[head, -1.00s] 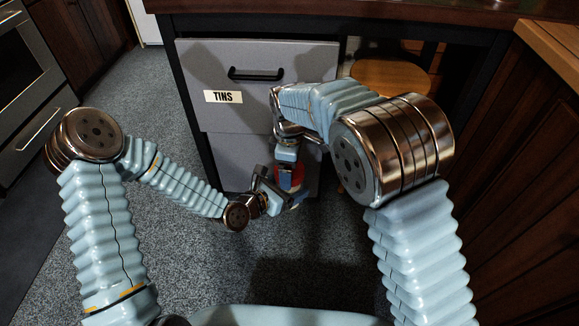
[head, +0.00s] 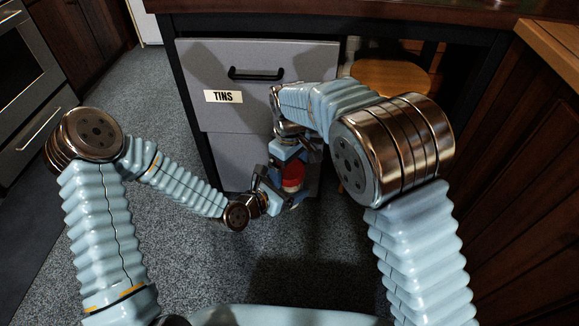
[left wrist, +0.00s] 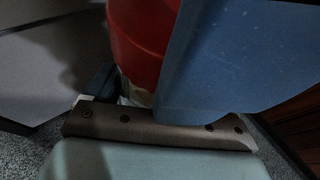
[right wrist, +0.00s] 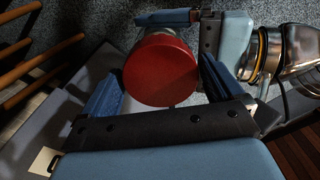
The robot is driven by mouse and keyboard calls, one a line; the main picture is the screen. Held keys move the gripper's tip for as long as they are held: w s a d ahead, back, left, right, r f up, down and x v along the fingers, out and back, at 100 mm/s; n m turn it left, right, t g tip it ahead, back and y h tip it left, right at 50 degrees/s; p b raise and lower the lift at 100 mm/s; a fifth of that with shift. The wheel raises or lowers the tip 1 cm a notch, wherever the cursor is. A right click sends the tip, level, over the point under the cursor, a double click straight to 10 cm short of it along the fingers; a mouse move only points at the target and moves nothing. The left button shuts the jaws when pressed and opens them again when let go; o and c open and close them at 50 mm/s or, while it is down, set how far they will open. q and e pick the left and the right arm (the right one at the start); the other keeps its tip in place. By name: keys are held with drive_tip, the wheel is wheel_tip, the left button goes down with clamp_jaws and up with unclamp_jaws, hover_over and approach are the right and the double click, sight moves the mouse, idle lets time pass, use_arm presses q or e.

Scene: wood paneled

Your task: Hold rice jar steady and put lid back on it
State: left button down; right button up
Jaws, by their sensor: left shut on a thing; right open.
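The red lid (head: 293,177) sits on top of the rice jar, low in front of the drawers. In the right wrist view the lid (right wrist: 160,69) shows as a round red disc from above. In the left wrist view a pale strip of the jar (left wrist: 134,94) shows below the lid (left wrist: 143,40); most of the jar is hidden. My left gripper (head: 272,196) is shut on the jar from the left, below the lid. My right gripper (head: 288,155) is above the lid, open, with its fingers apart on either side of it. I cannot tell whether they touch it.
A grey drawer unit (head: 197,70) labelled TINS stands just behind the jar, its black handle (head: 256,74) facing me. A round wooden stool (head: 390,77) stands behind my right arm. An oven (head: 35,80) is at the far left. Carpet at left is clear.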

drive_tip(key=shift+a+r, duration=0.1)
drive_tip(key=shift+r, duration=2.1)
